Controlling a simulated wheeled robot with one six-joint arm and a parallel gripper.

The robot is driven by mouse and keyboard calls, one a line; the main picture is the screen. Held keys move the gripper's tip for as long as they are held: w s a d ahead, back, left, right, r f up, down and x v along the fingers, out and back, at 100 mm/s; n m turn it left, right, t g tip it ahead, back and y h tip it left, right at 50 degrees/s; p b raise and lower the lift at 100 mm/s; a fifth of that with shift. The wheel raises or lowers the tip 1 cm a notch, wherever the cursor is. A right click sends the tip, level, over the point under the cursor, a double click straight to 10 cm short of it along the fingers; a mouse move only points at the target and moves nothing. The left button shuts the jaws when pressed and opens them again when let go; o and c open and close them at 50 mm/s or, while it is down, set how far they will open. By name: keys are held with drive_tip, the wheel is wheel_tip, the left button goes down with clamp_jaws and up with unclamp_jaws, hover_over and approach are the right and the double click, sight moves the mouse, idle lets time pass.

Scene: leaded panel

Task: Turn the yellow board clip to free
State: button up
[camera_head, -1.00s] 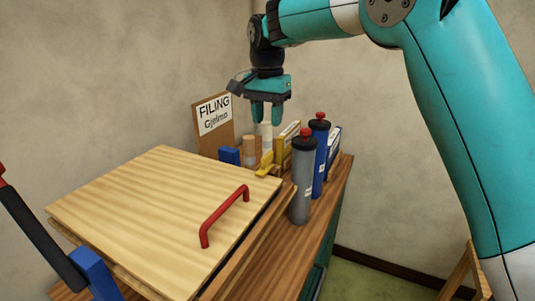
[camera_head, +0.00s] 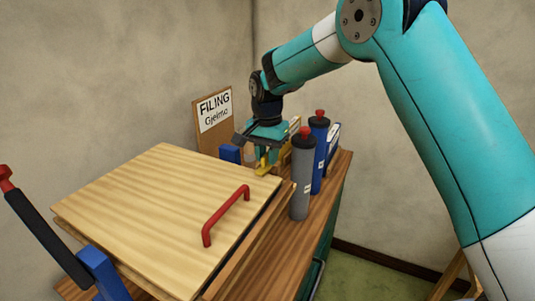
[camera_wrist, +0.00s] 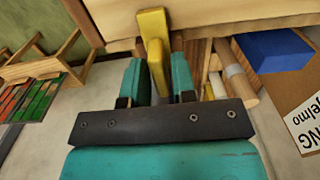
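The yellow board clip (camera_head: 263,170) sits at the far right corner of the light wooden board (camera_head: 150,220). In the wrist view the clip (camera_wrist: 154,50) reaches over the board's edge (camera_wrist: 215,18), with its stem coming back toward my gripper. My gripper (camera_head: 266,148) is down at the clip. In the wrist view its teal fingers (camera_wrist: 158,82) stand on either side of the yellow stem, with small gaps showing. The gripper is open around the clip. The fingertips are partly hidden in the head view.
A red handle (camera_head: 225,215) stands on the board. A grey bottle (camera_head: 301,180) and a blue bottle (camera_head: 319,155) stand close right of my gripper. A blue block (camera_head: 230,154) and a filing sign (camera_head: 213,115) are behind. A black lever (camera_head: 45,240) is at left.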

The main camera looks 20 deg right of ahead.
clamp_jaws()
drive_tip(key=shift+n, duration=0.3)
drive_tip(key=n, duration=0.8)
drive_tip(key=shift+r, duration=0.1)
drive_tip(key=n, duration=0.4)
drive_tip(key=shift+n, duration=0.3)
drive_tip(key=n, duration=0.4)
drive_tip(key=shift+n, duration=0.3)
drive_tip(key=shift+w, duration=0.1)
